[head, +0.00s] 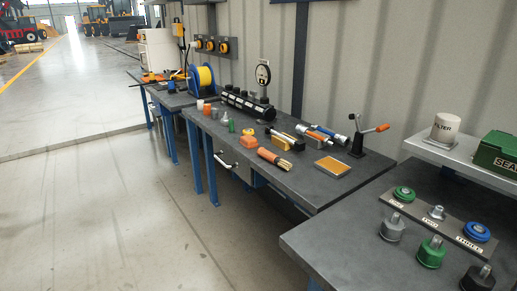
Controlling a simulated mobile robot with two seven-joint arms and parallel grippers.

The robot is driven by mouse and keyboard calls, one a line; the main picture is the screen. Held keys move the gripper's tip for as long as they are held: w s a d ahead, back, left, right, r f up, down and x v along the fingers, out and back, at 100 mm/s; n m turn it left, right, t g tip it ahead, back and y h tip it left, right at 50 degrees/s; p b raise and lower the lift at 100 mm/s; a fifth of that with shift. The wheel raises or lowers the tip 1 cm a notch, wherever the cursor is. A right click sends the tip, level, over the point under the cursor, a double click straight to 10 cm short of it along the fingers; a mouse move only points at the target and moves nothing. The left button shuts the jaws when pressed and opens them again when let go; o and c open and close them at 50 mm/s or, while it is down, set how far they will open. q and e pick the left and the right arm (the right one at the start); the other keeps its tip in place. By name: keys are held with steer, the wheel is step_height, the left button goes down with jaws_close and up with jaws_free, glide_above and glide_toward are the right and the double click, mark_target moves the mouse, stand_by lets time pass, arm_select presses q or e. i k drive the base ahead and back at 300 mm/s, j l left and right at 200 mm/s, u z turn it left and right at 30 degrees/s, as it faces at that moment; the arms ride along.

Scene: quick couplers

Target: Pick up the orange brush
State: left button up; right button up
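An orange piece with pale, bristle-like ends (275,159) lies near the front edge of the middle workbench. It looks most like the orange brush, but it is too small to be sure. Its orange part points to the left and back, its pale ends to the right and front. A small orange block (248,141) sits behind it to the left, apart from it. A flat pad with an orange top (333,166) lies to its right. Neither of my grippers shows in the head view.
The middle workbench (311,189) also holds a torque-style tool (321,132), a crank clamp (362,137), a black manifold (248,105) and a gauge (263,76). The near right bench (345,240) carries couplers on a labelled strip. The floor (90,200) at left is clear.

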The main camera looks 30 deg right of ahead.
mark_target(262, 152)
steer(key=i, duration=2.75)
steer(key=i+z, duration=0.45)
steer(key=i+j+z, duration=0.2)
steer(key=z, duration=1.75)
